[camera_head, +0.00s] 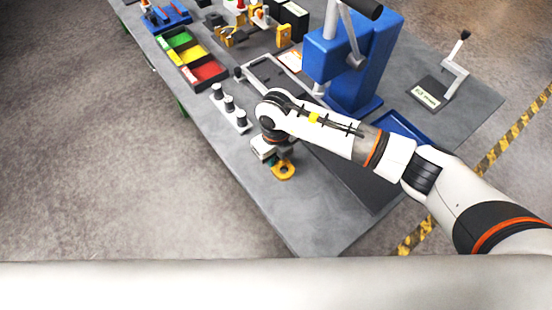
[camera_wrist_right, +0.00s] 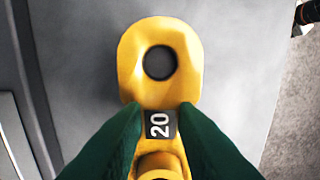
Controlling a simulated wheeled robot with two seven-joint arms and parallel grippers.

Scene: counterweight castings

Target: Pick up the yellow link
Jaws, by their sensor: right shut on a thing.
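The yellow link (camera_head: 284,172) is at the near part of the grey table, below my right gripper (camera_head: 277,160) in the head view. In the right wrist view the yellow link (camera_wrist_right: 182,82) has a round hole at its far end and a dark label reading "20" at its middle. The green fingertips of my right gripper (camera_wrist_right: 160,132) are shut on the link's narrow middle, one on each side of the label. The link's near end is partly hidden between the fingers. I cannot tell whether the link touches the table. My left gripper is not in view.
A white strip with several dark-topped pegs (camera_head: 229,105) stands left of my right arm. Beyond are a tray with green, yellow and red compartments (camera_head: 189,55), a blue press (camera_head: 352,65) and a crank stand (camera_head: 430,92). The near table corner (camera_head: 310,235) is clear.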

